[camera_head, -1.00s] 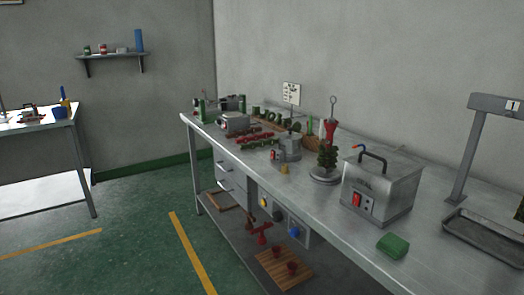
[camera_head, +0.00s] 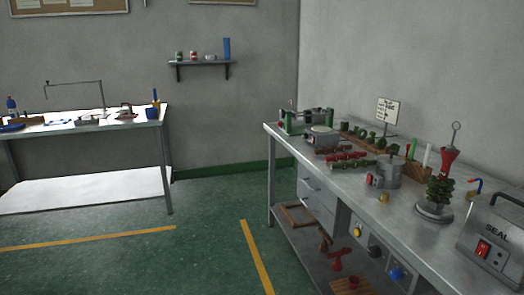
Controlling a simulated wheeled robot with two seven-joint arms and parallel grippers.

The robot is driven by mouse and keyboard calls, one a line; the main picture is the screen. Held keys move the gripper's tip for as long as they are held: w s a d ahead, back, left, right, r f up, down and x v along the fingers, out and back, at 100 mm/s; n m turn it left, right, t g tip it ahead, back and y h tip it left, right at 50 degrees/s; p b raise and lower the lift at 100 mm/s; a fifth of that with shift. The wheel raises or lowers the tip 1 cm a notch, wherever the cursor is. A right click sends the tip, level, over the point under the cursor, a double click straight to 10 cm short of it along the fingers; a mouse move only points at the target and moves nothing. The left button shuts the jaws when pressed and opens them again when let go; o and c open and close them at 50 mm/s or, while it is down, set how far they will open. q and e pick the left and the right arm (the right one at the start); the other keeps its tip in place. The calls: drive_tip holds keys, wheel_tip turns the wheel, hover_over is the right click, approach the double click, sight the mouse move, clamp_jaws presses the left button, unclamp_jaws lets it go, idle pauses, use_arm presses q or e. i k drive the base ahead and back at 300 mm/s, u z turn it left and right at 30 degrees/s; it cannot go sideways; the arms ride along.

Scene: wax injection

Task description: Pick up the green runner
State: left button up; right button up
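Several slim runner-like pieces lie on the metal workbench (camera_head: 408,222) at the right. A dark green runner (camera_head: 352,164) lies at the front of this group, just in front of red runners (camera_head: 347,156). More green pieces (camera_head: 380,143) stand in a row behind, by a wooden holder. They are small, so their exact shapes are hard to tell. Neither of my grippers is in view.
A second table (camera_head: 90,131) is at the left. The green floor (camera_head: 205,222) between is clear.

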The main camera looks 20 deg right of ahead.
sight(365, 163)
drive_tip(key=u, duration=0.35)
drive_tip(key=i, duration=1.9)
drive_tip(key=z, duration=1.25)
drive_tip(key=i, duration=0.95)
drive_tip(key=z, duration=1.1)
